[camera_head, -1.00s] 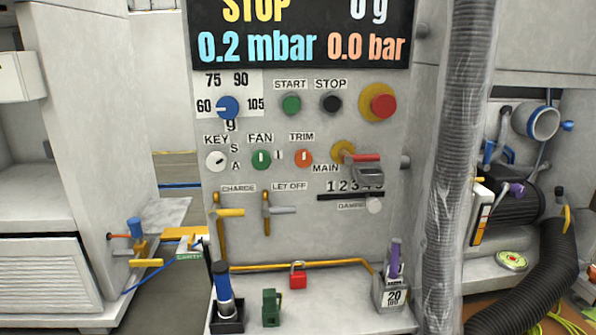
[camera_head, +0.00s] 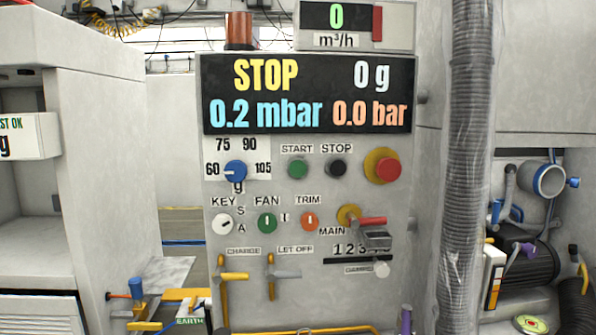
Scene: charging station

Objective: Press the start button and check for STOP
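The green START button (camera_head: 298,169) sits on the grey panel (camera_head: 300,265), under a START label. The black STOP button (camera_head: 337,168) is to its right, and a red mushroom button (camera_head: 387,169) on a yellow base is further right. The dark display (camera_head: 310,95) above them reads STOP in yellow, 0 g, 0.2 mbar and 0.0 bar. My gripper is not in view, and nothing covers the buttons.
A ribbed grey hose (camera_head: 465,170) hangs at the right.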

